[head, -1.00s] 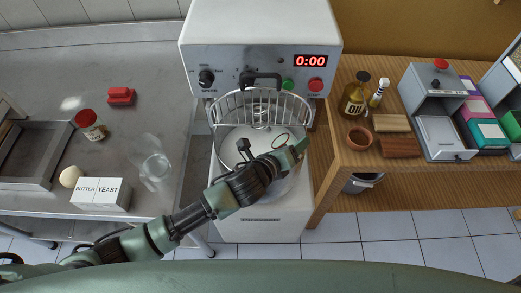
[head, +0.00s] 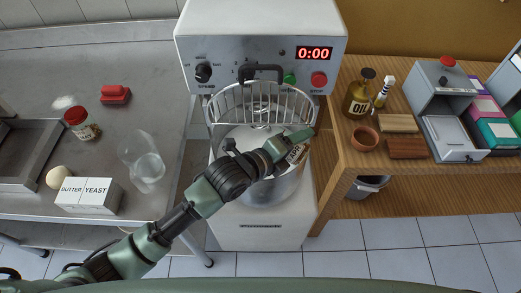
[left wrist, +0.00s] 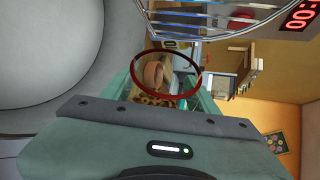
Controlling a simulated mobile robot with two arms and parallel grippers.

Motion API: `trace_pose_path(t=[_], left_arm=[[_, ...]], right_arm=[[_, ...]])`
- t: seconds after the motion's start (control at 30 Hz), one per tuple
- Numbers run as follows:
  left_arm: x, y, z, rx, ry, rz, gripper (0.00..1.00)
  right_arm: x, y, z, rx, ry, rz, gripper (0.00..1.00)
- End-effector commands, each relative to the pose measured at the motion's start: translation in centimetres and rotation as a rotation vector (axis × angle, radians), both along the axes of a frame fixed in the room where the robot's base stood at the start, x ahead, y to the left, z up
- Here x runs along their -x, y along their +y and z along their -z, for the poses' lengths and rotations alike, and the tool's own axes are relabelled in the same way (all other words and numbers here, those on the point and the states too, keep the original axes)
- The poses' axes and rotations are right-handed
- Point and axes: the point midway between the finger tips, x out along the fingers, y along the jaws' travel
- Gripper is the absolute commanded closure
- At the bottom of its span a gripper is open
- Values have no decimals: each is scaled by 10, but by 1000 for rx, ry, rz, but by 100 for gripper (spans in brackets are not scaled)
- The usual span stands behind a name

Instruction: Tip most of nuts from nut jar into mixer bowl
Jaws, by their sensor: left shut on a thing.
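The nut jar (head: 299,153) is clear glass with a red rim, and its label partly shows in the head view. My left gripper (head: 295,144) is shut on it, at the right side of the steel mixer bowl (head: 272,192). In the left wrist view the jar's red rim (left wrist: 229,72) shows beyond my finger, with brown nuts (left wrist: 150,99) inside. The jar's exact tilt is hard to tell. My arm hides much of the bowl, and its contents cannot be seen. My right gripper is not in view.
The mixer's wire guard (head: 222,108) stands up behind the bowl. The right table holds an oil bottle (head: 358,101), a terracotta pot (head: 365,139) and wooden blocks (head: 407,148). A glass jug (head: 147,168) and a red-lidded jar (head: 80,125) stand on the left counter.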

Motion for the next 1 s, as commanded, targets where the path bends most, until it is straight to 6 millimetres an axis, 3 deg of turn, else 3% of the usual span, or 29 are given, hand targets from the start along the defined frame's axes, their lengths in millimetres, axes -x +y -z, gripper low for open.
trace_pose_path(t=[0.27, 0.57, 1.0], left_arm=[[-10, 15, 9, 115, 68, -1, 92], [-10, 16, 16, 246, 142, 1, 92], [-11, 18, 2, 363, 209, 2, 92]], right_arm=[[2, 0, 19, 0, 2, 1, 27], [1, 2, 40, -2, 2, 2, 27], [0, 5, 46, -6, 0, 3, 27]])
